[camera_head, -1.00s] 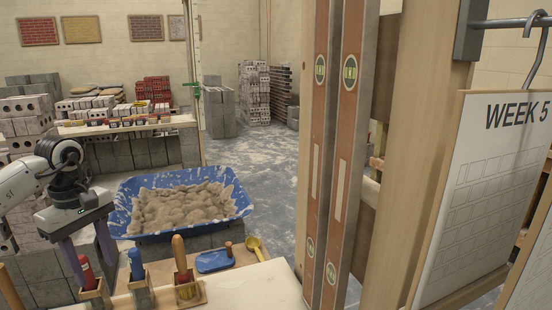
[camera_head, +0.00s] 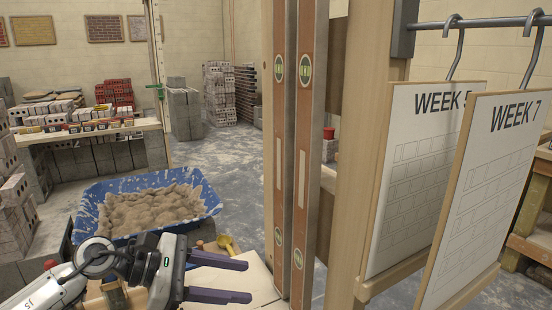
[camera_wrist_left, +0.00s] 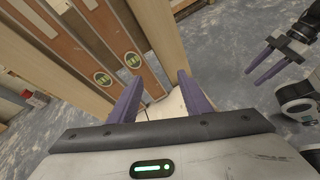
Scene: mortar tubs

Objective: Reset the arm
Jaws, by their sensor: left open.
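My left gripper (camera_head: 248,281) is low in the head view, in front of the blue mortar tub. Its two purple fingers point right and stand apart, with nothing between them. In the left wrist view the same open fingers (camera_wrist_left: 159,79) point toward the wooden post and the levels. My right gripper (camera_wrist_left: 251,76) shows at the upper right of the left wrist view, its purple fingers apart and empty. It does not show in the head view.
The blue tub (camera_head: 205,197) holds sandy mortar. Two upright levels (camera_head: 285,130) lean at a wooden post (camera_head: 365,120) right of the left gripper. WEEK boards (camera_head: 490,200) hang at right. A yellow scoop (camera_head: 228,243) lies near the tub. Open floor lies behind.

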